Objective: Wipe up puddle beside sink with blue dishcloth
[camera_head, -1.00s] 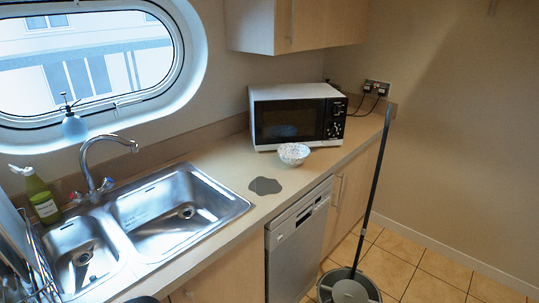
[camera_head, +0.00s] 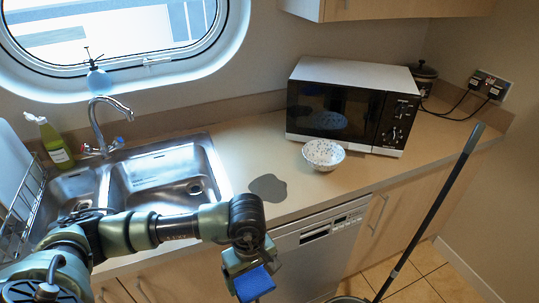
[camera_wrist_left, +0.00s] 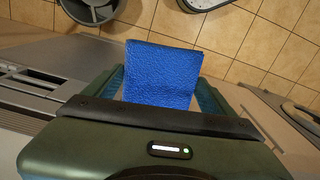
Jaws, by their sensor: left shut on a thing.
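The grey puddle (camera_head: 268,187) lies flat on the countertop, just right of the steel sink (camera_head: 160,178). My left gripper (camera_head: 250,272) is shut on the blue dishcloth (camera_head: 255,284). It holds the cloth in front of the counter's front edge, nearer to me than the puddle and apart from it. In the left wrist view the dishcloth (camera_wrist_left: 165,75) sticks out between the fingers of my left gripper (camera_wrist_left: 163,95), above the tiled floor. My right gripper is not in view.
A speckled bowl (camera_head: 323,155) stands right of the puddle, before the microwave (camera_head: 350,105). The tap (camera_head: 100,125) rises behind the sink, with a green bottle (camera_head: 55,145) and dish rack (camera_head: 22,205) at left. A mop handle (camera_head: 435,210) leans at right.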

